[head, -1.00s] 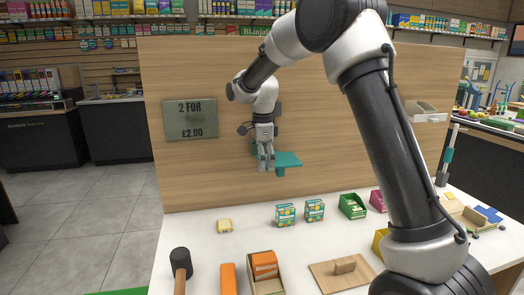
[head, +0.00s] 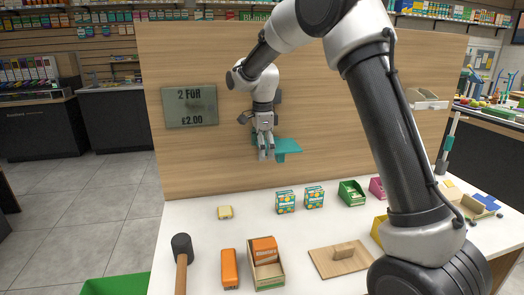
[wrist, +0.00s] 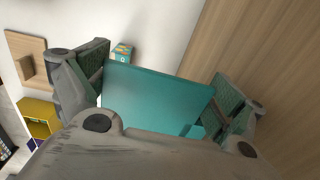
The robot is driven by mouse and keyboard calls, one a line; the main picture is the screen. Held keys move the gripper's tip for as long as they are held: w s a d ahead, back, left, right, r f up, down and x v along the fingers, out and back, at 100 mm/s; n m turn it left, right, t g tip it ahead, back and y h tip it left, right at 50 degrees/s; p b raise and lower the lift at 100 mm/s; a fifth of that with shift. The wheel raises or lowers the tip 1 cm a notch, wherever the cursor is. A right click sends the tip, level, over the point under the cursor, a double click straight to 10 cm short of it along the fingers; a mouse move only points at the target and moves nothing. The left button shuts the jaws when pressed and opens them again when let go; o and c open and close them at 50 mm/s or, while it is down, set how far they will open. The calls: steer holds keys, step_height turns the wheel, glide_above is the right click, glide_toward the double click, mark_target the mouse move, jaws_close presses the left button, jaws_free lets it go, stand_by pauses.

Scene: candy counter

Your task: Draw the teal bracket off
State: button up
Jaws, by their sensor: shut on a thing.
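The teal bracket (head: 289,146) is at the upright wooden board, above the white counter. Its flat shelf-like part sticks out to the right of my gripper (head: 266,154), with a smaller part below it. My gripper points down and is shut on the bracket. In the wrist view the bracket's teal plate (wrist: 155,98) spans the space between the two finger pads of my gripper (wrist: 163,78). The bracket's back is hidden behind my gripper, and I cannot tell whether it touches the board.
The wooden board (head: 330,100) carries a price sign (head: 189,107) at left and a small tray (head: 424,100) at right. On the counter stand two teal-orange boxes (head: 285,202), a green bin (head: 351,194), a mallet (head: 182,250) and an open box (head: 268,275).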

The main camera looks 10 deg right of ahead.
steer(key=shift+r, duration=0.55)
stand_by(0.4)
steer(key=shift+r, duration=2.3)
